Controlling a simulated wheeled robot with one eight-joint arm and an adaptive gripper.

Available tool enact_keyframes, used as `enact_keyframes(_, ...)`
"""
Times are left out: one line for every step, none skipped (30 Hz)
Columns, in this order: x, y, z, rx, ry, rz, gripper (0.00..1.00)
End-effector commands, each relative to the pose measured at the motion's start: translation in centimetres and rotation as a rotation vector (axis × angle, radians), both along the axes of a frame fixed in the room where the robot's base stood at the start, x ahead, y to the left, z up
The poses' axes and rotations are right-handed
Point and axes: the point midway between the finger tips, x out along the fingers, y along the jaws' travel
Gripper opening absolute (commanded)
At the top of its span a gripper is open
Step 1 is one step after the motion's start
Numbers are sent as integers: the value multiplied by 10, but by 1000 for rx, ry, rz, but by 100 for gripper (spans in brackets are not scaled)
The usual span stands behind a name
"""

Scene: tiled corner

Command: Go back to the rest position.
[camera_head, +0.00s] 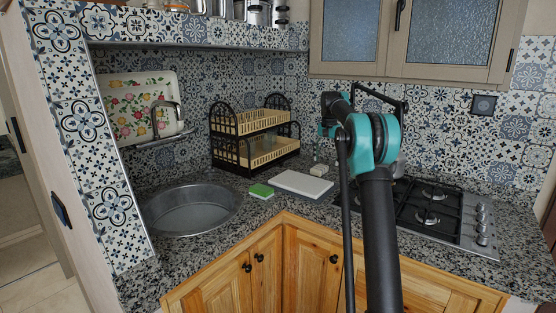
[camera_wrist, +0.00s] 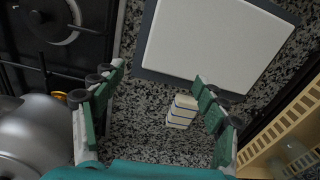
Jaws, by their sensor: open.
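My gripper (camera_wrist: 159,75) is open in the wrist view, its two green-padded fingers spread apart with nothing held between them. It is above the speckled counter, facing down. A small cream block with dark blue stripes (camera_wrist: 182,111) shows between the fingers, nearer the right one, apparently on the counter below. In the head view, my black and teal arm reaches up over the counter, and it hides my gripper.
A white board on a dark base (camera_head: 302,184) lies by a green sponge (camera_head: 262,191). A two-tier dish rack (camera_head: 254,135) stands behind. The sink (camera_head: 190,208) is left; the gas hob (camera_head: 430,213) is right. A metal kettle (camera_wrist: 30,135) is near the left finger.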

Motion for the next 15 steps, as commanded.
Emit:
enact_keyframes(-7, 1, 0, -1, -6, 10, 73)
enact_keyframes(-11, 1, -1, -1, -9, 18, 73)
enact_keyframes(-18, 2, -1, -2, -16, 29, 73)
enact_keyframes(-22, 2, -2, -2, -21, 37, 73)
enact_keyframes(-28, 2, -3, -3, -27, 46, 73)
enact_keyframes(-37, 3, -5, -4, -35, 61, 73)
enact_keyframes(-45, 3, -6, -5, -42, 72, 73)
enact_keyframes(-54, 4, -8, -6, -48, 85, 73)
enact_keyframes(-66, 5, -11, -8, -61, 103, 73)
enact_keyframes(-76, 5, -14, -9, -67, 118, 73)
enact_keyframes(-87, 6, -17, -11, -75, 132, 73)
enact_keyframes(-101, 7, -22, -13, -87, 150, 73)
enact_keyframes(-112, 7, -25, -15, -96, 165, 73)
enact_keyframes(-124, 8, -29, -17, -103, 177, 73)
enact_keyframes(-139, 8, -34, -20, -114, 196, 73)
